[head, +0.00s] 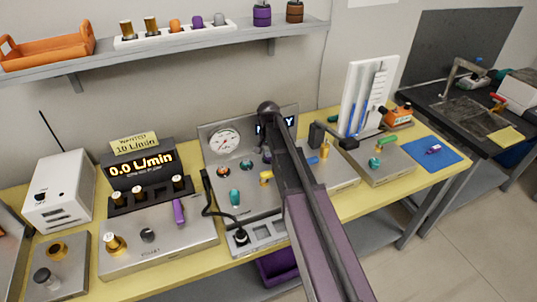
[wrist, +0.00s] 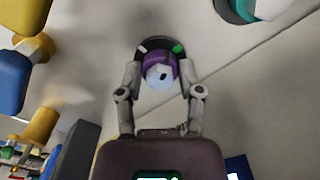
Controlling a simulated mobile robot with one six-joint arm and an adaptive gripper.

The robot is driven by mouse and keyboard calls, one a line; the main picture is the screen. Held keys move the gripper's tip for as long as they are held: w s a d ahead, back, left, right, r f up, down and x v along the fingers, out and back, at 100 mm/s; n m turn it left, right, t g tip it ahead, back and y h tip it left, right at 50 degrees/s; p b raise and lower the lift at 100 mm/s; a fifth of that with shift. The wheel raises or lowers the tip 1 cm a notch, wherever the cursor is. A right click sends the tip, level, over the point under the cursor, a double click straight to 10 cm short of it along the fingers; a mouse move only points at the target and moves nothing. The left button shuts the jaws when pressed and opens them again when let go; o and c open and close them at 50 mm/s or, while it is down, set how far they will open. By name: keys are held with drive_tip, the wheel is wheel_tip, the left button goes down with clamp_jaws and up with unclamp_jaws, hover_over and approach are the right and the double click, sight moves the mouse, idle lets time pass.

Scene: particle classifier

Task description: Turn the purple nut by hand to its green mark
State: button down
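The purple nut (wrist: 154,62) shows in the wrist view between the two fingers of my gripper (wrist: 160,67), with a pale rounded end facing the camera. A green mark (wrist: 178,47) is at its upper right on the dark ring behind it, and a white mark (wrist: 143,46) is at its upper left. The fingers flank the nut closely on both sides; whether they touch it I cannot tell. In the head view my arm covers much of the panel there, and the gripper's fingers cannot be made out.
A teal knob (wrist: 273,8) sits at the wrist view's upper right. Blue and yellow parts (wrist: 12,78) are at its left. In the head view the panel carries a round gauge (head: 224,142). A display (head: 140,170) reading 0.0 L/min stands to its left, and a shelf (head: 180,48) runs above.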

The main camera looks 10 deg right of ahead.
drive_tip(key=shift+c, duration=1.3)
unclamp_jaws()
drive_tip(key=shift+s+a+r, duration=0.1)
drive_tip(key=shift+n, duration=0.5)
